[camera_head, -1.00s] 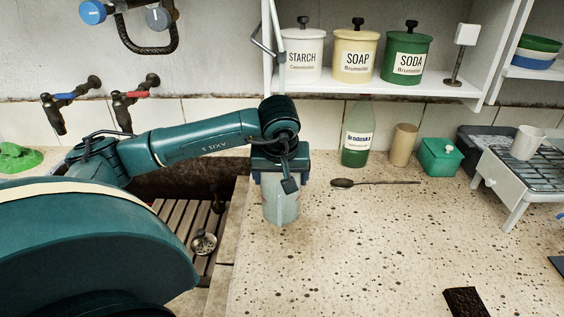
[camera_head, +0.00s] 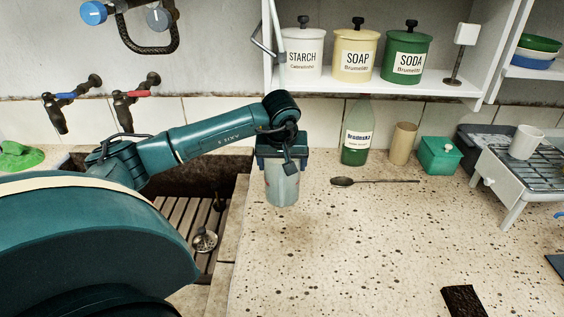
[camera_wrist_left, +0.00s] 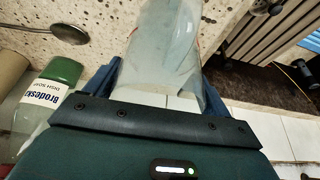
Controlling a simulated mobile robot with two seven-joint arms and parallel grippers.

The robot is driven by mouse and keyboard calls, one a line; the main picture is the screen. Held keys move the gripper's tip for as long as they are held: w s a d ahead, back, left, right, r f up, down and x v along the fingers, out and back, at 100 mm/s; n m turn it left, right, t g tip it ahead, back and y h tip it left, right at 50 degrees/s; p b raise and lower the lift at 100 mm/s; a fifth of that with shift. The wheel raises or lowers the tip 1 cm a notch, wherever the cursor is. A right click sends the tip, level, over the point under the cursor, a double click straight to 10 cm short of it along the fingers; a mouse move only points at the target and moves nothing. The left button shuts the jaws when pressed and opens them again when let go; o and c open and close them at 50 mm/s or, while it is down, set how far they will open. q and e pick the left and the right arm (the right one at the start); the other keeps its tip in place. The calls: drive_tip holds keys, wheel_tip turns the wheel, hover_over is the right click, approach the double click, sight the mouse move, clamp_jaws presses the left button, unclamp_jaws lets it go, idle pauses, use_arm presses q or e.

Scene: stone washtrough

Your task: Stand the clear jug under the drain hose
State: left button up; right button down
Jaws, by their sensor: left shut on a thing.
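The clear jug (camera_head: 283,189) is upright in my left gripper (camera_head: 282,163), above or on the speckled counter near the sink's right edge; I cannot tell whether its base touches. In the left wrist view the see-through jug (camera_wrist_left: 165,45) sits between the two blue fingers of my left gripper (camera_wrist_left: 160,88), which are shut on it. A pale tube (camera_head: 275,35), possibly the drain hose, hangs along the shelf's left side behind and above the gripper. Its lower end is not clearly visible. My right gripper is not in view.
The sink (camera_head: 180,215) is left. The front counter (camera_head: 340,255) is mostly clear.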

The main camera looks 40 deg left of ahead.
use_arm(q)
drive_tip(key=o, duration=1.2)
drive_tip(key=v, duration=1.2)
drive_tip(key=shift+w+a+p, duration=0.1)
drive_tip(key=shift+w+p, duration=0.05)
drive_tip(key=shift+p, duration=0.2)
drive_tip(key=shift+r, duration=0.15)
